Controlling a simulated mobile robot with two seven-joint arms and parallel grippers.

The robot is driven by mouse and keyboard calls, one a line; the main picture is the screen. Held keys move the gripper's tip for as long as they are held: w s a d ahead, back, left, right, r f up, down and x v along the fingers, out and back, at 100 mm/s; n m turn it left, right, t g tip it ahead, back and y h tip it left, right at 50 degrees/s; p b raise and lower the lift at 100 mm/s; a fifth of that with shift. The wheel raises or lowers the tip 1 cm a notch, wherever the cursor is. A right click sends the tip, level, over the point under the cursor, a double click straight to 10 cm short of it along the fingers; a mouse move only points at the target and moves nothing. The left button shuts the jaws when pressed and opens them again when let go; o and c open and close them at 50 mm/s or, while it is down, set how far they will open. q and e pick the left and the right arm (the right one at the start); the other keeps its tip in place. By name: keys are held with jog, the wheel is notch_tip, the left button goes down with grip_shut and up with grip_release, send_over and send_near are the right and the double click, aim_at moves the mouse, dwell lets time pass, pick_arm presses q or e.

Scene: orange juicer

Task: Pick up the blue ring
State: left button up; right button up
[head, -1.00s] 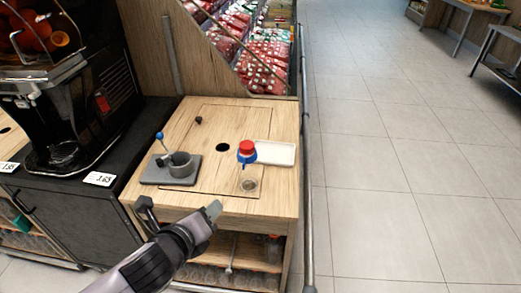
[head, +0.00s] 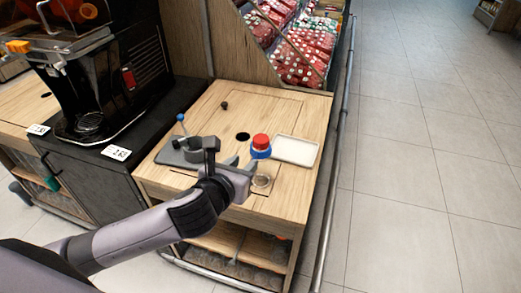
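The blue ring (head: 260,154) sits just under a red cap (head: 261,141), at what looks like the top of a clear bottle (head: 261,181) on the wooden counter. My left gripper (head: 228,158) is over the front of the counter, left of and close to the ring, with its fingers apart and nothing seen between them. Whether a finger touches the bottle I cannot tell. The gripper hides part of the counter beside the bottle. My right gripper is not in view.
A white tray (head: 296,150) lies right of the bottle. A black juicer (head: 105,80) is at the left. A metal rail (head: 337,170) runs along the counter's right side.

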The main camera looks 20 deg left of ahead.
pick_arm(q)
jog(key=shift+d+f+b+x, duration=0.15)
jog(key=shift+x, duration=1.1)
jog(key=shift+d+f+b+x, duration=0.1)
jog(key=shift+d+b+x, duration=0.1)
jog(key=shift+x, duration=1.05)
jog(key=shift+s, duration=0.15)
grip_shut()
